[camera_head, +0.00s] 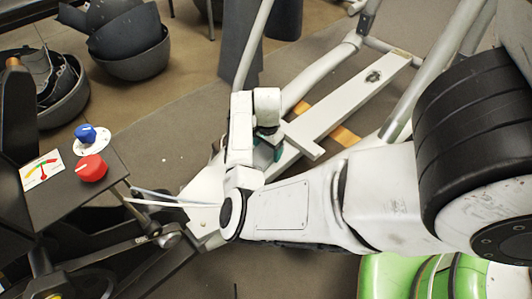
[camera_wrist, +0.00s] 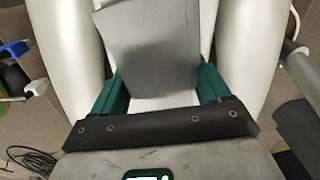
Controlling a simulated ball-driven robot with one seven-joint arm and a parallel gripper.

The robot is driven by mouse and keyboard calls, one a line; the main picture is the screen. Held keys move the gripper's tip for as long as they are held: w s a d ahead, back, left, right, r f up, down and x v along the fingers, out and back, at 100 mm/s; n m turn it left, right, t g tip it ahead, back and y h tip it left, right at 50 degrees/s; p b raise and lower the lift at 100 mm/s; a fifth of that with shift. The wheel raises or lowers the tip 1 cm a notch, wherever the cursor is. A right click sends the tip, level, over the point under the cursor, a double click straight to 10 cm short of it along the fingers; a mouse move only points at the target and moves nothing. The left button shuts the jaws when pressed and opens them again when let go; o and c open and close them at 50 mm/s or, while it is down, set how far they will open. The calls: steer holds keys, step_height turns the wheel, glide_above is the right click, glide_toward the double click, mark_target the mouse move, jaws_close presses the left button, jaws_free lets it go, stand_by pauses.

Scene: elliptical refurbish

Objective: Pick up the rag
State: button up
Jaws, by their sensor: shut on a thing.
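The rag (camera_wrist: 150,48) looks like a grey, flat cloth-like piece in the wrist view. It lies between the two teal fingers of my gripper (camera_wrist: 163,80), over a white surface. The fingers are shut on it, one at each side, and its near edge is close to the dark palm bar. In the head view my gripper (camera_head: 272,147) reaches down at the middle of the white machine frame. Its fingers are mostly behind my arm, and I cannot make out the rag there.
A white elliptical frame with rails (camera_head: 350,105) surrounds my gripper. A dark panel with a red knob (camera_head: 91,168) and a blue knob (camera_head: 86,134) is at left. Dark bowls (camera_head: 132,62) stand at the upper left. A green object (camera_head: 390,275) is at the bottom right.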

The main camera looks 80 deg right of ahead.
mark_target(268, 148)
steer(key=shift+r, duration=0.15)
steer(key=shift+r+p, duration=0.6)
steer(key=shift+p, duration=0.05)
step_height(268, 148, up, 2)
steer(key=shift+r+p, duration=0.1)
steer(key=shift+p, duration=0.85)
steer(key=s+d+r+p, duration=0.1)
steer(key=r, duration=0.1)
steer(key=s+d+r+p, duration=0.2)
steer(key=r, duration=0.1)
steer(key=shift+d+r, duration=0.3)
steer(key=shift+d, duration=0.05)
steer(key=s+d+r+p, duration=0.3)
steer(key=s+d, duration=0.3)
steer(key=d, duration=0.1)
steer(key=shift+r, duration=0.35)
steer(key=o, duration=0.5)
steer(key=c, duration=0.4)
